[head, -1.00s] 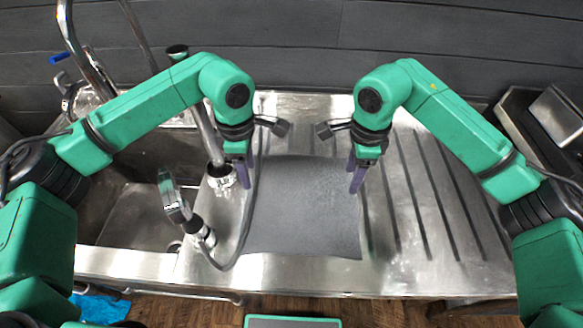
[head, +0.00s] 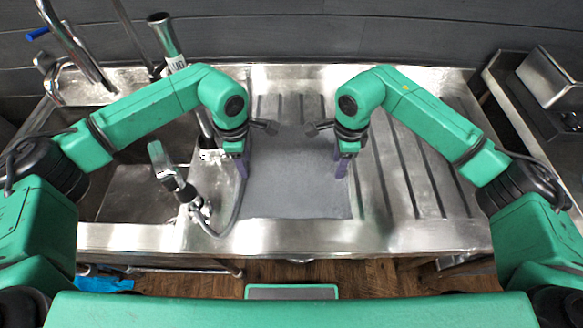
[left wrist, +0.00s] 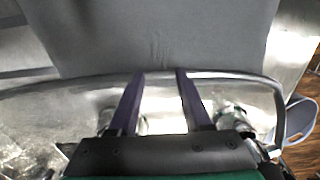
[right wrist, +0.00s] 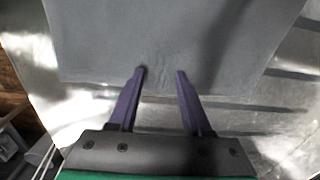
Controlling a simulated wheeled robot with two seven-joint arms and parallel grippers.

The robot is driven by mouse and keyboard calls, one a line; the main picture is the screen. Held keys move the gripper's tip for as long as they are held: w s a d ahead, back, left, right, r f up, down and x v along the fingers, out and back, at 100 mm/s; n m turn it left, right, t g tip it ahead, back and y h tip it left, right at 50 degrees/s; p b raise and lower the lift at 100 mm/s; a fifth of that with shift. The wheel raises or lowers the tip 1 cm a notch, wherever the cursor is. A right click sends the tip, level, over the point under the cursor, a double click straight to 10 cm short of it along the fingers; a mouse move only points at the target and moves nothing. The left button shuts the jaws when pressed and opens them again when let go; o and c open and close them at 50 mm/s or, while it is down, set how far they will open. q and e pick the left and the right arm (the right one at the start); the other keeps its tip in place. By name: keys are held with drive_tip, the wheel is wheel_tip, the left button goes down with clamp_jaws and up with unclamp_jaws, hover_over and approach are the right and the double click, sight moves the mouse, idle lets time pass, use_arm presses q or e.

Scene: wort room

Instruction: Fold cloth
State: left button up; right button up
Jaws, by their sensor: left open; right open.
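A grey cloth (head: 290,182) lies flat and spread out on the steel drainboard. My left gripper (head: 242,167) is at its left edge and my right gripper (head: 342,168) is at its right edge. In the left wrist view the open fingers (left wrist: 159,72) point at the edge of the cloth (left wrist: 150,35), with nothing between them. In the right wrist view the open fingers (right wrist: 161,70) reach the edge of the cloth (right wrist: 170,35), the tips just over it. I cannot tell whether the tips touch it.
A sink basin (head: 135,195) lies to the left. The ribbed drainboard (head: 430,190) is clear to the right.

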use_arm(q)
drive_tip(key=shift+f, duration=0.1)
clamp_jaws()
use_arm(e)
drive_tip(key=shift+f, duration=0.1)
clamp_jaws()
